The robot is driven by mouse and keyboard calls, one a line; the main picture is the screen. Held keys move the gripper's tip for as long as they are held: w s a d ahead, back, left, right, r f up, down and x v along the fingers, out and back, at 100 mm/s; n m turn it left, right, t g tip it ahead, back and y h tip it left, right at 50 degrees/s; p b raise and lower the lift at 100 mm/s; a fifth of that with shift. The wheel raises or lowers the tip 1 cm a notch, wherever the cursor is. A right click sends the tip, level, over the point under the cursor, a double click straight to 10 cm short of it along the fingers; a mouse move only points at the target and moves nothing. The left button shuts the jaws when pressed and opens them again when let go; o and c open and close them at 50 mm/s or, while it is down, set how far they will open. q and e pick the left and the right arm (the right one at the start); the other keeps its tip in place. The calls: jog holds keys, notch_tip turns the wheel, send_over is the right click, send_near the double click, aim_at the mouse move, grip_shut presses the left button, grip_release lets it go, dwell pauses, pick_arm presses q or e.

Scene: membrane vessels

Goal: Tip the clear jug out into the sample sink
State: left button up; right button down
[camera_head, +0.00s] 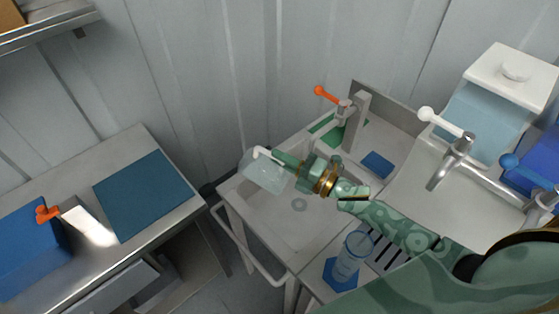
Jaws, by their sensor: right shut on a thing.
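My right gripper (286,160) reaches in from the right over the sample sink (262,212). It is shut on the clear jug (262,174), at its white handle or rim as far as I can tell. The jug is held above the left part of the basin and looks tilted. Its contents are hard to make out, and I see no stream falling from it. The round drain (299,205) shows in the basin floor below. My left gripper is not in view.
A tap with an orange lever (328,96) stands behind the sink. A blue block (377,164) lies right of it. A clear cylinder (350,254) on a blue base stands in front. A white-lidded tank (497,95) is at right. A bench with a blue mat (145,194) is left.

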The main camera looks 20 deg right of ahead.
jog(key=shift+s+d+t+y+b, duration=0.3)
jog(key=shift+s+t+b, duration=0.15)
jog(key=shift+b, duration=0.55)
dwell(1.4)
